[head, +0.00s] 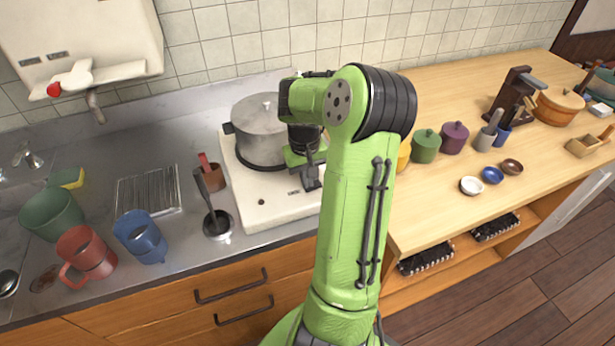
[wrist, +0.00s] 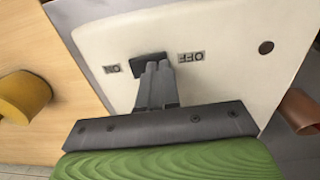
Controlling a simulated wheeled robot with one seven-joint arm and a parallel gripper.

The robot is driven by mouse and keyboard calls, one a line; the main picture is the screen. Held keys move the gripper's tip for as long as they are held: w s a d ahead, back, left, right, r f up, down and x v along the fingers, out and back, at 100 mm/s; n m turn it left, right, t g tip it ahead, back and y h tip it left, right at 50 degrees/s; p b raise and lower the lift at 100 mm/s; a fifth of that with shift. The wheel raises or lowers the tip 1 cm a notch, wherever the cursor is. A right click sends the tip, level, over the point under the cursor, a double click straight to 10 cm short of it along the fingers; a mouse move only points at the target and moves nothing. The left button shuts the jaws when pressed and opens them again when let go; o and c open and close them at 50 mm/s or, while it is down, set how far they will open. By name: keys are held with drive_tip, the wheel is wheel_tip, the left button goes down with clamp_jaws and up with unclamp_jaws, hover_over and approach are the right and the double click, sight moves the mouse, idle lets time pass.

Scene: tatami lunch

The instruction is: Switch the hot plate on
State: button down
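The hot plate (head: 265,209) is a white slab on the steel counter, with a lidded grey pot (head: 258,135) on its burner. In the wrist view its white panel (wrist: 220,80) carries a dark switch (wrist: 149,57) between the ON label (wrist: 112,69) on the left and the OFF label (wrist: 191,57) on the right. My gripper (wrist: 158,66) has its two fingers together, with the tips at the switch and partly hiding it. I cannot tell whether they touch it, or which way it is set. In the head view my gripper (head: 312,183) is over the plate's right side.
A ladle in a steel holder (head: 218,228) and a brown cup (head: 210,175) stand left of the hot plate. Mugs (head: 140,238) stand further left. Lidded canisters (head: 426,147) and small bowls (head: 471,186) stand on the wooden counter to the right.

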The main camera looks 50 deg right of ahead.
drive_tip(key=shift+s+f, duration=0.1)
drive_tip(key=shift+s+d+r+p, duration=0.2)
drive_tip(key=shift+s+d+p, duration=0.2)
drive_tip(key=shift+d+p, duration=0.25)
drive_tip(key=shift+d, duration=0.1)
drive_tip(key=shift+w+r, duration=0.1)
drive_tip(key=shift+r, duration=0.1)
wheel_tip(320, 180, up, 14)
drive_tip(key=a+p, duration=0.1)
drive_tip(key=p, duration=0.4)
drive_tip(key=shift+w+a+f+p, duration=0.2)
drive_tip(key=shift+w+p, duration=0.1)
drive_tip(key=shift+w, duration=0.05)
